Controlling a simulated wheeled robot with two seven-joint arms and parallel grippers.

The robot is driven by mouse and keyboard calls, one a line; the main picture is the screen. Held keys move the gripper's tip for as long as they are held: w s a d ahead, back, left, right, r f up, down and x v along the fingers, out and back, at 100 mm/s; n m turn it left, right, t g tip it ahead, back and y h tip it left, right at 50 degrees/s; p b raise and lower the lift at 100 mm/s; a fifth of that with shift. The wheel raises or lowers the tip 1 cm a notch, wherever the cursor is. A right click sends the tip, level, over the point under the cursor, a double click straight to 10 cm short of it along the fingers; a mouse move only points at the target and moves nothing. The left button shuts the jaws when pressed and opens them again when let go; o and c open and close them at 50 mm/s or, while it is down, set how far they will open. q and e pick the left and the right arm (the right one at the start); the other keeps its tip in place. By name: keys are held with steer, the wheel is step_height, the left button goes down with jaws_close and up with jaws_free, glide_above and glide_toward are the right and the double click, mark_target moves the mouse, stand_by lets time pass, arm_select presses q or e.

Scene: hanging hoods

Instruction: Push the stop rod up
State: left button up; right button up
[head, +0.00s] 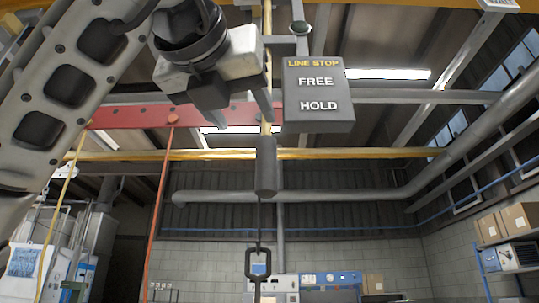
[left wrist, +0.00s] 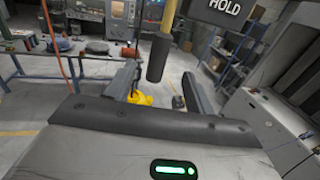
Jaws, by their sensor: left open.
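The stop rod is yellow and hangs upright, with a dark cylindrical grip (head: 265,166) at its lower end. The grey LINE STOP sign (head: 318,93), reading FREE above HOLD, is right of the rod. My left gripper (head: 237,104) is open at upper left in the head view, near the rod above its dark grip. In the left wrist view the open left gripper (left wrist: 160,82) has the dark grip (left wrist: 157,58) in line with the gap between its fingers. I see no contact, and the depth between them is unclear. My right gripper is in neither view.
A red beam (head: 140,115) and yellow rail (head: 350,153) cross behind the rod. A dark link (head: 257,262) hangs on a thin line below the grip. Shelving with boxes (head: 512,225) stands at far right. The air around the grip looks clear.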

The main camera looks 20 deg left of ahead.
mark_target(263, 147)
arm_select(q)
steer(key=w+p, duration=0.3)
steer(key=w, duration=0.9)
steer(key=shift+w+a+p, duration=0.1)
steer(key=shift+p, duration=0.2)
steer(key=shift+w, duration=0.8)
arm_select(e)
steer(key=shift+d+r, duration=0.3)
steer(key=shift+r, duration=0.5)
